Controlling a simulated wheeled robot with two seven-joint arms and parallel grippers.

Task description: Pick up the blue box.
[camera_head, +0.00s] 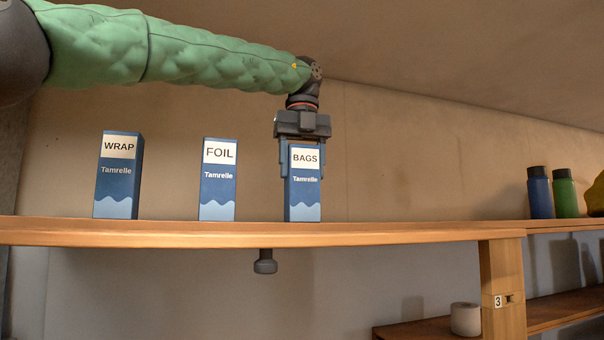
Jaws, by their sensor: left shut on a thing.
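Three blue boxes stand upright in a row on a wooden shelf (400,234). The left box (118,191) is labelled WRAP, the middle box (217,190) FOIL, and the right box (304,193) BAGS; all read Tamrelle. My left gripper (301,165) comes down from above and is shut on the BAGS box, with its fingers at the upper sides of the box. The box's base appears to be at the shelf surface; I cannot tell whether it touches. My right gripper is not in view.
A blue bottle (540,194) and a green bottle (565,194) stand at the right, beside a yellow object (596,195) cut off by the edge. A white roll (465,319) sits on a lower shelf. The shelf between the BAGS box and the bottles is clear.

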